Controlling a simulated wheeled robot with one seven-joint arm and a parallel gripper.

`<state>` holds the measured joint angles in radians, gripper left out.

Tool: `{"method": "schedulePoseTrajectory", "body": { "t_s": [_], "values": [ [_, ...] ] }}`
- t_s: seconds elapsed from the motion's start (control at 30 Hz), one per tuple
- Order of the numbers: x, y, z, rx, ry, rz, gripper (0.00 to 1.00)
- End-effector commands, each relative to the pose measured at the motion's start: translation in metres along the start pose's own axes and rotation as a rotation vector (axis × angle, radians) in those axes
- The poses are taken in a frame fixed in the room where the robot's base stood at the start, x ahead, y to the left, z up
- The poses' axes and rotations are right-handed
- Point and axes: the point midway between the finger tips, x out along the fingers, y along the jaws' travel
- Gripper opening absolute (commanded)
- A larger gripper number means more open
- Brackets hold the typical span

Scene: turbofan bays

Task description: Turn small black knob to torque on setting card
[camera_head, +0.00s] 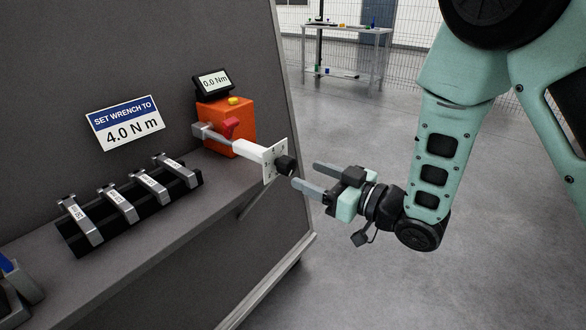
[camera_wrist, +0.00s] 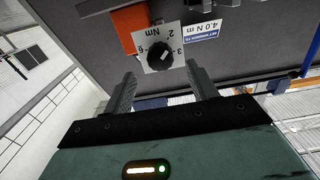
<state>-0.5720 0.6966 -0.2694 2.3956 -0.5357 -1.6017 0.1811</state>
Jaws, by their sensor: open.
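The small black knob (camera_head: 286,165) sits on a white dial plate at the end of a white wrench held at the orange tester. In the wrist view the knob (camera_wrist: 159,54) has a pale pointer mark, and the plate (camera_wrist: 148,67) shows numbers and "Nm". The setting card (camera_head: 126,122) reads "SET WRENCH TO 4.0 N m"; it also shows upside down in the wrist view (camera_wrist: 203,30). My gripper (camera_head: 306,177) is open and faces the knob from the right, apart from it. In the wrist view the knob lies between and beyond the fingertips.
The orange tester (camera_head: 240,117) has a display (camera_head: 213,82) reading "0.0 Nm", a yellow button and a red clamp part. A black rack (camera_head: 133,210) with several tagged grey pieces stands left on the bench (camera_head: 215,184). Open floor lies right of the bench.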

Motion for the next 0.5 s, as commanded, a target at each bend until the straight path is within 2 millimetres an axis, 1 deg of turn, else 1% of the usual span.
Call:
{"method": "schedulePoseTrajectory", "body": {
  "t_s": [0.03, 0.2, 0.33, 0.5],
  "values": [
    [0.011, -0.001, -0.001, -0.001, 0.000, -0.005, 0.58],
    [0.038, -0.001, -0.001, -0.001, 0.001, -0.003, 0.58],
    [0.050, -0.001, 0.000, 0.000, 0.000, -0.002, 0.58],
    [0.056, 0.000, 0.000, 0.000, 0.000, 0.000, 0.58]
  ]
}}
